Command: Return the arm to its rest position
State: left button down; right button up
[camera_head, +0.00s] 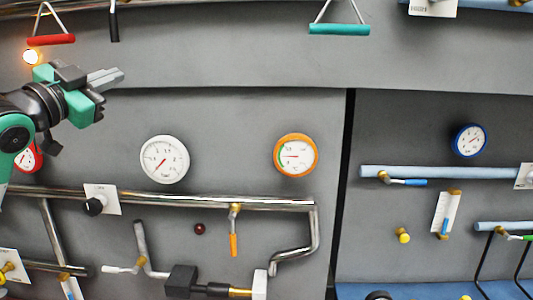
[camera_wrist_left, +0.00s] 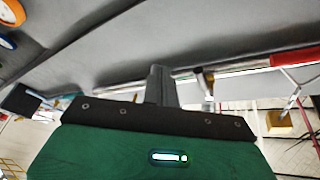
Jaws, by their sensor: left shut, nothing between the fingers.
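My left gripper (camera_head: 104,78) comes in from the left in the head view, in front of the upper left of the grey panel (camera_head: 230,120). Its grey fingers are shut with nothing between them and point right. They are apart from the handles and gauges around them. In the left wrist view, the shut fingers (camera_wrist_left: 160,85) stick up past the dark edge of the green gripper body. My right gripper is not in view.
A red handle (camera_head: 50,40) and a glowing lamp (camera_head: 32,56) are close to the left gripper. A teal handle (camera_head: 339,29) hangs farther right. A white gauge (camera_head: 164,160), an orange gauge (camera_head: 296,156) and a metal pipe (camera_head: 180,199) are lower on the panel.

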pick_arm(q)
jog(key=w+d+f+n+g+y, duration=0.1)
jog(key=w+d+f+g, duration=0.1)
jog(key=f, duration=0.8)
jog(key=w+d+f+n+g+y, duration=0.1)
jog(key=w+d+f, duration=0.1)
jog(key=f, duration=0.9)
jog(key=s+d+f+n+g+y, duration=0.1)
jog(key=s+d+f+g, duration=0.15)
jog(key=f, duration=0.85)
jog(key=s+d+f+n+g+y, duration=0.1)
jog(key=s+f+n+g, duration=0.15)
jog(key=f, duration=0.85)
jog(key=s+f+n+g+y, duration=0.2)
jog(key=s+f+g, duration=0.1)
jog(key=s+f, duration=1.15)
jog(key=s+f+n+g+y, duration=0.1)
jog(key=s+f+g, duration=0.1)
jog(key=s+f, duration=0.5)
jog(key=s+f+n+g, duration=0.2)
jog(key=s+f+g, duration=0.15)
jog(key=s, duration=0.65)
notch_tip(320, 180, down, 33)
jog(key=s+a+f+g, duration=0.2)
jog(key=s+a+f, duration=0.1)
jog(key=s+f, duration=1.5)
jog(key=shift+s+a+f+m, duration=0.2)
jog(key=shift+s+m, duration=0.25)
jog(key=shift+s, duration=0.35)
